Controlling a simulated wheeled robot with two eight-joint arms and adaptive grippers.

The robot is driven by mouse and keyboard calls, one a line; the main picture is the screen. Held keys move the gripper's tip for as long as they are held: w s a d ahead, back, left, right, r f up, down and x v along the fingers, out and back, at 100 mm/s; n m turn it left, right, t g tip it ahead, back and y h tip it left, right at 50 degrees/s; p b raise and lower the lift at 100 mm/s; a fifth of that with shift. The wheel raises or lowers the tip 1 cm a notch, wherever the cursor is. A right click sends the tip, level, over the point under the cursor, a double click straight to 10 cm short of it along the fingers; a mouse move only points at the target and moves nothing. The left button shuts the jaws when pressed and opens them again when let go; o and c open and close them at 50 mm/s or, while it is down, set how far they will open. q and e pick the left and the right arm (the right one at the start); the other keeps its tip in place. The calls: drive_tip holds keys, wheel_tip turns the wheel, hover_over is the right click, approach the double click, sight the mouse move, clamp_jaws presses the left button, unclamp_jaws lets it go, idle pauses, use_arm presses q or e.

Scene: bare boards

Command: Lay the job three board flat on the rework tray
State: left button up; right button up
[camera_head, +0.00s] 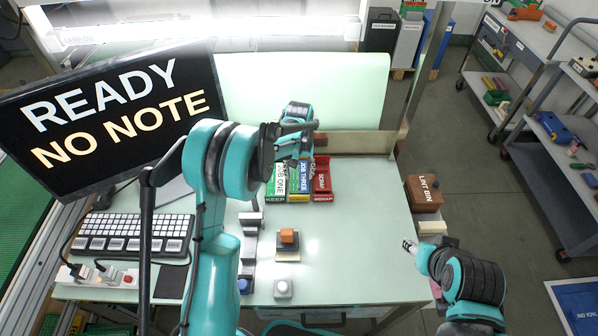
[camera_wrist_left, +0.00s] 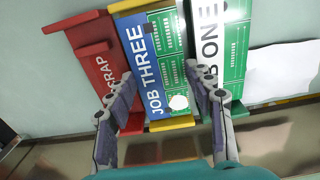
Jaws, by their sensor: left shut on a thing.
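The job three board (camera_wrist_left: 158,60), with a blue label and green circuit side, lies lengthwise over the yellow rework tray (camera_wrist_left: 172,124). Yellow shows at both its ends in the left wrist view. It looks flat; whether it touches the tray floor I cannot tell. My left gripper (camera_wrist_left: 166,92) is shut on the job three board, a finger along each side. In the head view the board (camera_head: 304,174) shows below my left gripper (camera_head: 304,152), partly hidden by the arm. My right gripper (camera_head: 408,246) is empty off the table's right edge; its fingers are too small to judge.
The red scrap tray (camera_head: 322,182) and the green keep tray (camera_head: 276,184), with a job one board (camera_wrist_left: 212,45) in it, flank the rework tray closely. A monitor (camera_head: 115,115) reads READY NO NOTE. The table's right side is clear.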

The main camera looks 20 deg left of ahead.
use_arm(q)
drive_tip(key=shift+f+b, duration=0.3)
drive_tip(key=shift+f, duration=0.05)
drive_tip(key=o, duration=1.2)
drive_tip(key=shift+o, duration=0.2)
wheel_tip(320, 180, up, 12)
wheel_tip(320, 180, up, 7)
drive_tip(key=shift+r, duration=0.2)
